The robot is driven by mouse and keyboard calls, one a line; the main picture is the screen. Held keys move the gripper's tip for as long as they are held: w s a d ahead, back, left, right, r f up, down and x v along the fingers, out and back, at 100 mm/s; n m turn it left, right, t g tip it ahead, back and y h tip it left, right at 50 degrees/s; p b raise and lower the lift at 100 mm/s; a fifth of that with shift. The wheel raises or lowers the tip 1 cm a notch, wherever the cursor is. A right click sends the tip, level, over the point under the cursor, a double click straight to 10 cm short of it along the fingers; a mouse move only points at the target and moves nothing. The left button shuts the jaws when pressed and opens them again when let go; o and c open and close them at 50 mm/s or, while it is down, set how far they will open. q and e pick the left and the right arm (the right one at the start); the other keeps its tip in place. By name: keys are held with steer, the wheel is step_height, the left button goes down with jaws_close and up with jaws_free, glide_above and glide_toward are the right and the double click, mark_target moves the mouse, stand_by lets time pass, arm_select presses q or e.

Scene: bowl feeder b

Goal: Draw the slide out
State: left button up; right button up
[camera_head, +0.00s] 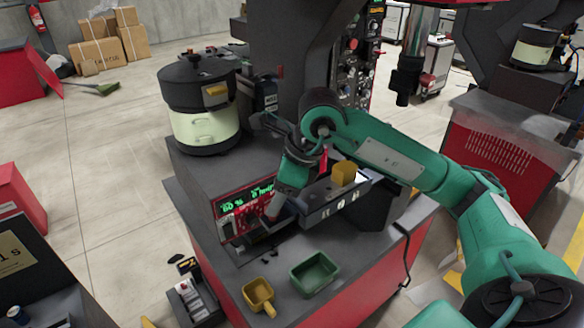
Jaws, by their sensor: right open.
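The bowl feeder (204,128), a black-topped cream drum, stands on the dark grey machine top. A red control panel (232,207) with green lit digits faces front. A dark track (338,207) with a yellow block (343,172) on it lies right of the panel; I cannot tell for sure whether this is the slide. My right gripper (268,217) is open and points down beside the panel, at the track's left end. It partly covers that spot, and I cannot tell whether it touches anything. My left gripper is out of view.
A green tray (314,274) and a yellow scoop (259,296) sit on the front of the machine top. A dark upright column with knobs (352,45) rises behind. A black caddy (192,302) stands at the lower left. The grey floor at left is mostly clear.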

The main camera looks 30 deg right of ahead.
steer(key=b+v, duration=0.1)
steer(key=v, duration=0.9)
steer(key=shift+r+b, duration=0.25)
steer(key=shift+b, duration=0.1)
steer(key=shift+a, duration=0.1)
